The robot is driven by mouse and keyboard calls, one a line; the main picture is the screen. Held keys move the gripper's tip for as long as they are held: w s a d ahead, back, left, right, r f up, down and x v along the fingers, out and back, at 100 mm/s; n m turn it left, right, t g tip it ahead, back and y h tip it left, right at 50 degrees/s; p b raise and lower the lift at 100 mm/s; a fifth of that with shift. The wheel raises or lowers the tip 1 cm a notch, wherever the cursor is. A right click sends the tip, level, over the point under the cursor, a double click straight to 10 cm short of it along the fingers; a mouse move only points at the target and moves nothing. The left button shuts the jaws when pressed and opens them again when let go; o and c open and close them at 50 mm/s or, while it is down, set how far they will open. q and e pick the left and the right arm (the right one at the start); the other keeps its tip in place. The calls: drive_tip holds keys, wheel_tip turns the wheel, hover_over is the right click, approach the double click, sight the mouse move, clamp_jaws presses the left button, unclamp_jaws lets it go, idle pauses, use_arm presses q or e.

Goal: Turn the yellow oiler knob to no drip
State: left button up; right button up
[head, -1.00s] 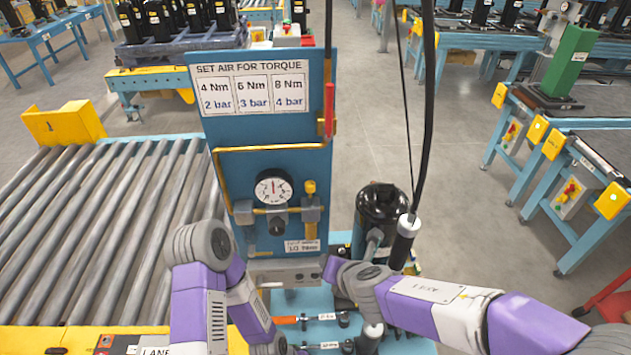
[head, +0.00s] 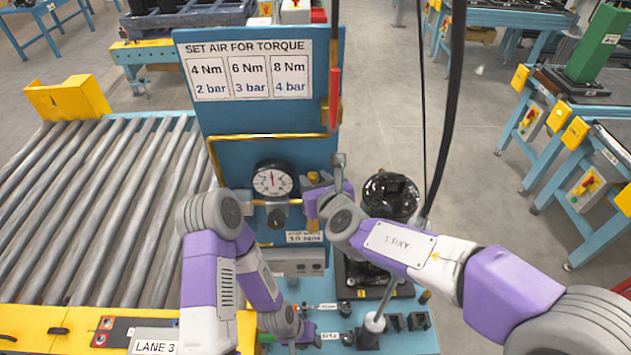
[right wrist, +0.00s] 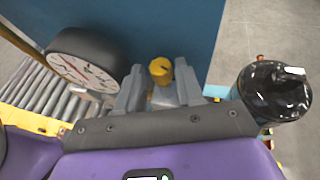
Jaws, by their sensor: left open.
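The yellow oiler knob (right wrist: 160,70) shows in the right wrist view between the two grey fingers of my right gripper (right wrist: 160,82). The fingers are apart, one on each side of the knob; I cannot tell whether they touch it. In the head view the knob (head: 312,178) is partly hidden at my right gripper (head: 326,183), right of the gauge. The round pressure gauge (head: 272,181) has a white dial and sits on the blue panel (head: 235,120). My left gripper (head: 294,339) is low in front of the panel, near the tools on the blue base, and its fingers are barely visible.
A black compressor (head: 390,197) stands close to the right of my right gripper. A black cable (head: 447,120) hangs right of the panel. A roller conveyor (head: 90,195) fills the left. The floor beyond the compressor is clear.

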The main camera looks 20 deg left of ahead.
drive_tip(key=shift+w, duration=0.15)
clamp_jaws()
drive_tip(key=shift+a+m+t+h+p, duration=0.3)
drive_tip(key=shift+m+t+h+p, duration=0.2)
drive_tip(key=shift+m+h+p, duration=0.65)
drive_tip(key=shift+s+a+m+t+h+p, duration=0.2)
drive_tip(key=shift+m+h+p, duration=0.3)
drive_tip(key=shift+m+h, duration=0.5)
drive_tip(key=shift+a+m+t+h+p, duration=0.1)
drive_tip(key=shift+m+t+h+p, duration=0.3)
drive_tip(key=shift+m+h, duration=0.55)
drive_tip(key=shift+h, duration=0.4)
